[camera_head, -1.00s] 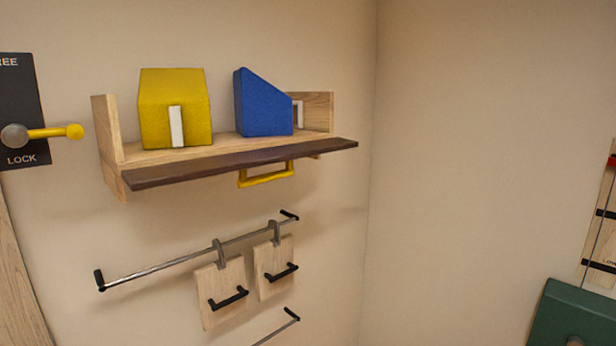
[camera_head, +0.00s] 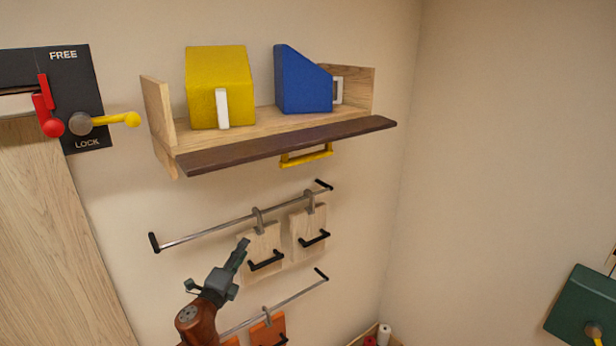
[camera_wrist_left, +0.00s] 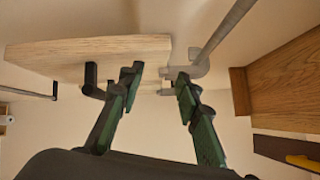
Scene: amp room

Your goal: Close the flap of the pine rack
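The pine rack (camera_head: 158,105) is fixed to the wall in the upper part of the head view. Its dark brown flap (camera_head: 290,145) is folded down and sticks out level along the front edge, with a yellow handle (camera_head: 306,156) below it. My left gripper (camera_head: 216,266) is below the rack, apart from the flap, in front of the rails. In the left wrist view its fingers (camera_wrist_left: 158,84) are spread with nothing between them. The flap (camera_wrist_left: 285,147) and part of its yellow handle (camera_wrist_left: 303,162) show there at the right edge. My right gripper is not in view.
A yellow block (camera_head: 220,85) and a blue sloped block (camera_head: 303,80) stand in the rack. Below, a metal rail (camera_head: 210,232) carries hanging wooden boards (camera_head: 308,228), close to my left gripper. A FREE/LOCK panel (camera_head: 85,98) with a yellow-knobbed lever is at left.

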